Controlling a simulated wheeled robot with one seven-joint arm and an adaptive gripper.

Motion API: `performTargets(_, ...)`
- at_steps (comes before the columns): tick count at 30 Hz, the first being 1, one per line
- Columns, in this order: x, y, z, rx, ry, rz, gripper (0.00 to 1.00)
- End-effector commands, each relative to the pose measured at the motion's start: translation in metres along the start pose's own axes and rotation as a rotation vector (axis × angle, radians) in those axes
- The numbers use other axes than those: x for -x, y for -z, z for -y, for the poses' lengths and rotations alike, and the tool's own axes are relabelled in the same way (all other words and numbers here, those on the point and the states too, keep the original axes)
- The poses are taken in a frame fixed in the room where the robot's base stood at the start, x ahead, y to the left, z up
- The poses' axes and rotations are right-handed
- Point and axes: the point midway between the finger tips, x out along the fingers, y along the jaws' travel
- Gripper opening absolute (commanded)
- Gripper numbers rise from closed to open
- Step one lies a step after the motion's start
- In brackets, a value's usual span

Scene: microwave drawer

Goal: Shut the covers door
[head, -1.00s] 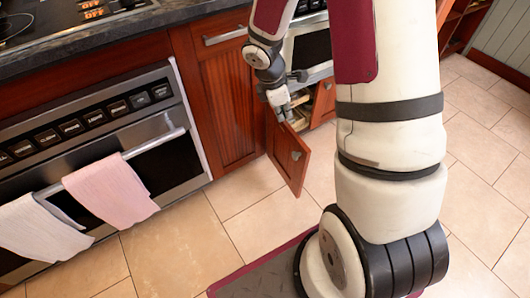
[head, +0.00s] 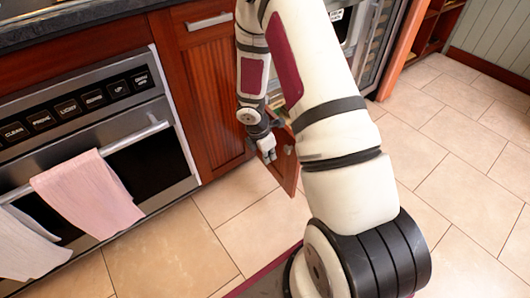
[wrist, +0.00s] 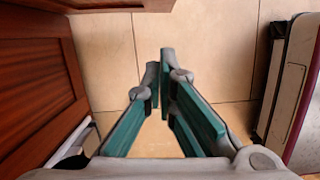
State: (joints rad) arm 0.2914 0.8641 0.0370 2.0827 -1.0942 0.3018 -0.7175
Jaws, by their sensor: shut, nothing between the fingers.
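The covers door is a small reddish-brown wooden door (head: 289,176) with a round knob, low on the cabinet front in the head view. It stands open, swung out over the floor. My arm hides much of it and of the compartment behind it. My gripper (head: 268,158) is low beside the door, on its left as pictured, pointing down; whether it touches the door cannot be told. In the wrist view my gripper (wrist: 163,60) is shut and empty above the tiles. A wooden panel (wrist: 30,95) stands to its left there.
The tiled floor is clear to the right (head: 460,180).

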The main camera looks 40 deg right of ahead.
Motion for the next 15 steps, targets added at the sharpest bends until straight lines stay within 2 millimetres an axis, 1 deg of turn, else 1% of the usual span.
performTargets(1,-0.009,-0.004,0.0,-0.003,0.0,0.001,0.0)
performTargets(3,-0.009,-0.016,0.0,-0.006,-0.001,0.0,0.0)
performTargets(7,-0.011,-0.029,0.0,-0.003,-0.001,0.0,0.0)
performTargets(11,-0.012,-0.037,0.0,-0.001,0.0,0.001,0.0)
performTargets(15,-0.013,-0.039,0.0,0.0,-0.001,0.0,0.0)
